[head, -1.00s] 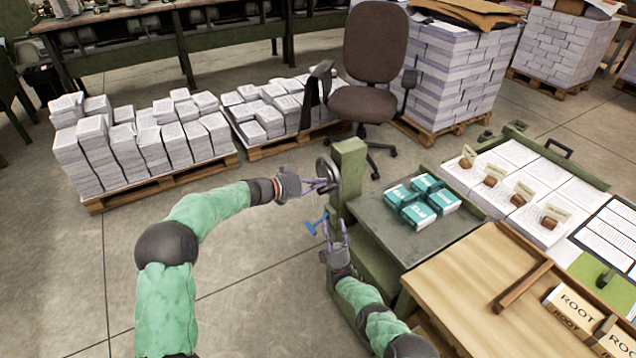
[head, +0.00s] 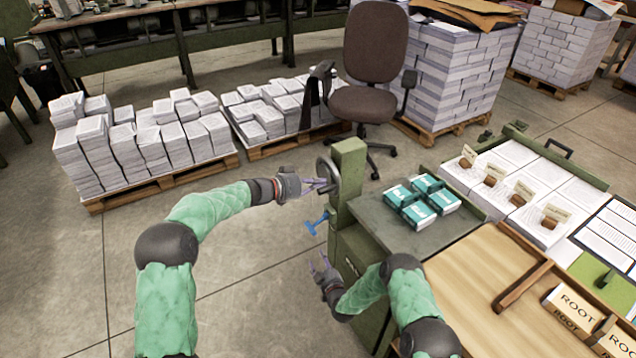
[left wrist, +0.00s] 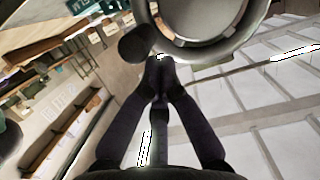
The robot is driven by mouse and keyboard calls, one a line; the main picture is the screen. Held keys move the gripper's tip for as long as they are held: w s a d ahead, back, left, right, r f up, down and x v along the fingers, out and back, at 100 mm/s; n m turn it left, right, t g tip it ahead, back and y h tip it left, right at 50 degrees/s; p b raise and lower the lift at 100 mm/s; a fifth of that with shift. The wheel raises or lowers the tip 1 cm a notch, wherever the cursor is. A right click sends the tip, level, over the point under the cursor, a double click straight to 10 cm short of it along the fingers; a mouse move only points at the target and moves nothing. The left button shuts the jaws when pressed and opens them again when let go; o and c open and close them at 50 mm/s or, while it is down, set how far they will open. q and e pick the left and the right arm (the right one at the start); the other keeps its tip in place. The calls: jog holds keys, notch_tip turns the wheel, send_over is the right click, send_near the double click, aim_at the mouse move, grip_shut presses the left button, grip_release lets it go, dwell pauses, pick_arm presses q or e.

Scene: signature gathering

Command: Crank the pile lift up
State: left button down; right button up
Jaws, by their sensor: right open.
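The pile lift has a green post (head: 347,175) with a grey crank wheel (head: 328,172) on its left side, and a dark grey platform (head: 385,228) bearing several teal boxes (head: 422,201). A blue T-shaped handle (head: 316,223) sticks out low on the post. My left gripper (head: 327,186) is at the wheel. In the left wrist view its fingers (left wrist: 160,75) meet at the tips, beside a dark round knob (left wrist: 135,45) at the wheel's rim (left wrist: 190,48); I see no clear grip on the knob. My right gripper (head: 319,268) is open and empty, below the blue handle.
A wooden-topped table (head: 470,285) stands right of my right arm. Paper stacks on pallets (head: 160,188) and an office chair (head: 375,60) stand behind the lift. Printed sheets and stamps (head: 520,190) lie at the right. The floor left of the lift is clear.

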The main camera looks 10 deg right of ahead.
jog(key=s+f+m+g, duration=0.2)
jog(key=s+m+g, duration=0.65)
jog(key=s, duration=1.65)
jog(key=s+a+r+g+y, duration=0.1)
jog(key=s+r+g, duration=0.15)
jog(key=s, duration=0.45)
jog(key=s+r+g, duration=0.1)
jog(key=s+g, duration=0.3)
jog(key=s, duration=0.4)
pick_arm(q)
jog(key=p, duration=0.4)
jog(key=shift+s+d+f, duration=0.1)
jog(key=shift+s+f, duration=0.05)
jog(key=shift+s, duration=0.1)
jog(key=shift+s+f+p, duration=0.1)
jog(key=shift+f+p, duration=0.05)
jog(key=shift+p, duration=0.15)
jog(key=shift+f+p, duration=0.3)
jog(key=shift+p, duration=0.1)
jog(key=shift+s+d+f, duration=0.1)
jog(key=shift+f, duration=0.05)
pick_arm(e)
notch_tip(320, 180, up, 6)
jog(key=s, duration=0.1)
jog(key=shift+s, duration=0.2)
jog(key=shift+d+r, duration=0.1)
